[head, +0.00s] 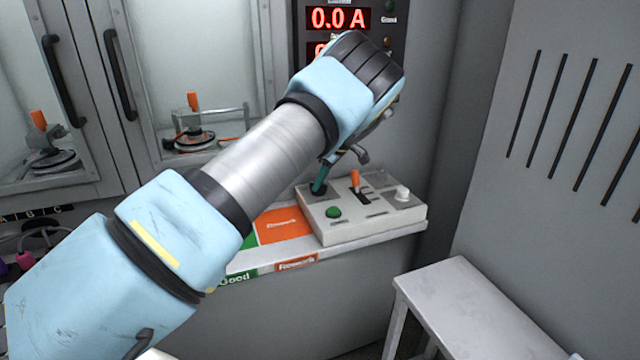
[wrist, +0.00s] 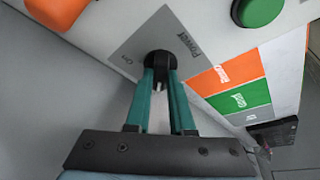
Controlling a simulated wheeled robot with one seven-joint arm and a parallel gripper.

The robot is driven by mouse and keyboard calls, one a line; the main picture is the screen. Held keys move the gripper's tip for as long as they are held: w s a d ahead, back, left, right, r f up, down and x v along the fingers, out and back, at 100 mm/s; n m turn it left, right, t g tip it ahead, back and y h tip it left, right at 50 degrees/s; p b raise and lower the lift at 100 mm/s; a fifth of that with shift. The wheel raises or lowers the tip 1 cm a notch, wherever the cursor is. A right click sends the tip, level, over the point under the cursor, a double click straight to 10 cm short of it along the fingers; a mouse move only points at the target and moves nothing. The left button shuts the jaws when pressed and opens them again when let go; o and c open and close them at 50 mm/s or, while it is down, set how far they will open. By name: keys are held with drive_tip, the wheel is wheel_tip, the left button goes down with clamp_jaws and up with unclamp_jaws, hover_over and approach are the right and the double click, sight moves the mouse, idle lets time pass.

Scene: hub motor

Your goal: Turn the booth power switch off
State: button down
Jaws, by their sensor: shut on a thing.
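The booth power switch is a black rotary knob (wrist: 160,60) on a grey plate marked "Power" and "On" in the wrist view. In the head view the switch (head: 318,192) sits at the left back of the pale control box (head: 375,232). My gripper (wrist: 160,82) has its teal fingers shut on the knob, one on each side. In the head view my gripper (head: 320,181) reaches down to the switch from above. The fingers hide part of the knob, and its exact pointer direction cannot be told.
A green button (head: 333,212), an orange lever (head: 355,180) and a white knob (head: 402,194) stand close by on the box. An orange Rework area (head: 283,224) lies to its left. A red display (head: 338,18) reads 0.0 A. A grey stool (head: 465,290) stands at right.

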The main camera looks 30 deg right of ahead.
drive_tip(key=shift+n, duration=0.3)
drive_tip(key=c, duration=0.8)
unclamp_jaws()
drive_tip(key=b+v, duration=0.2)
drive_tip(key=v, duration=0.8)
drive_tip(key=shift+s+d+r, duration=0.1)
drive_tip(key=shift+d+r, duration=0.1)
drive_tip(key=shift+r, duration=0.15)
